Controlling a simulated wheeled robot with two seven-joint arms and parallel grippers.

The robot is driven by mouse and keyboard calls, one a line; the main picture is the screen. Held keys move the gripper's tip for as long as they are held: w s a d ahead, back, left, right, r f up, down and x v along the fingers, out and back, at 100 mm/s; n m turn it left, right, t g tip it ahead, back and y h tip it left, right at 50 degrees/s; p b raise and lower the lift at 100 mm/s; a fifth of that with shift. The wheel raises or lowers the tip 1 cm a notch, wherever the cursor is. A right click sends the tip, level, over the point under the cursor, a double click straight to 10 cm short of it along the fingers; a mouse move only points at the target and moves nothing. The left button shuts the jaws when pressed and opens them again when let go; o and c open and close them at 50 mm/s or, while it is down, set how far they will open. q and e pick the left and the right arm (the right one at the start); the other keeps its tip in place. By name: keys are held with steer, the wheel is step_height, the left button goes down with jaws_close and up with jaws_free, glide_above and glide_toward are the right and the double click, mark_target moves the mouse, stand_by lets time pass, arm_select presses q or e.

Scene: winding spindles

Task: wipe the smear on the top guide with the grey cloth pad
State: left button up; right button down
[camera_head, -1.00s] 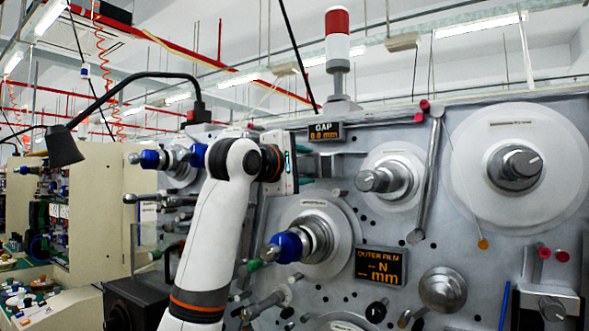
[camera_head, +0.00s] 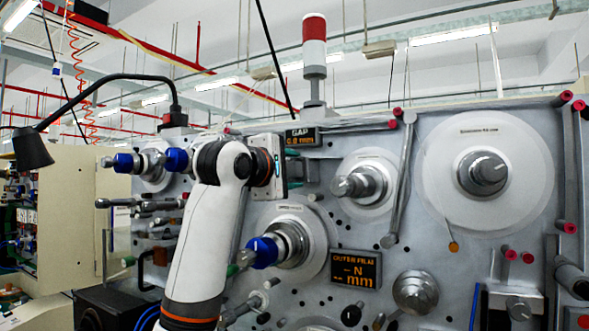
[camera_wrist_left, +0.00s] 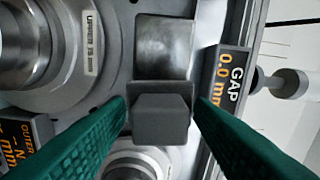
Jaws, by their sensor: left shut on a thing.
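Just beyond the pad is a square metal face (camera_wrist_left: 165,48) with dark, cloudy patches, which looks like the top guide with the smear. The pad overlaps its near edge in the picture; I cannot tell whether they touch. My right gripper is not in view.
The GAP display (camera_head: 302,137) is close by the gripper. A blue-capped spindle (camera_head: 262,252) juts out below the wrist. A disc with a metal hub (camera_head: 362,183) and the OUTER FILM display (camera_head: 355,268) are to the right. A black lamp (camera_head: 32,149) hangs at left.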

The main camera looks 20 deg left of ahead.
arm_select(q)
steer(key=w+a+p, duration=0.1)
steer(key=a, duration=0.5)
steer(key=shift+a, duration=0.35)
steer(key=shift+s+a+b, duration=0.2)
steer(key=shift+s+b, duration=0.55)
steer(key=shift+s, duration=0.75)
steer(key=shift+s+a+b, duration=0.15)
steer(key=shift+s+b, duration=0.6)
steer(key=shift+s, duration=0.7)
steer(key=shift+s+a+b, duration=0.15)
steer(key=shift+s+b, duration=0.2)
steer(key=shift+s, duration=0.4)
steer(key=shift+s+a+b, duration=0.1)
steer(key=shift+s+b, duration=0.25)
steer(key=shift+s, duration=0.4)
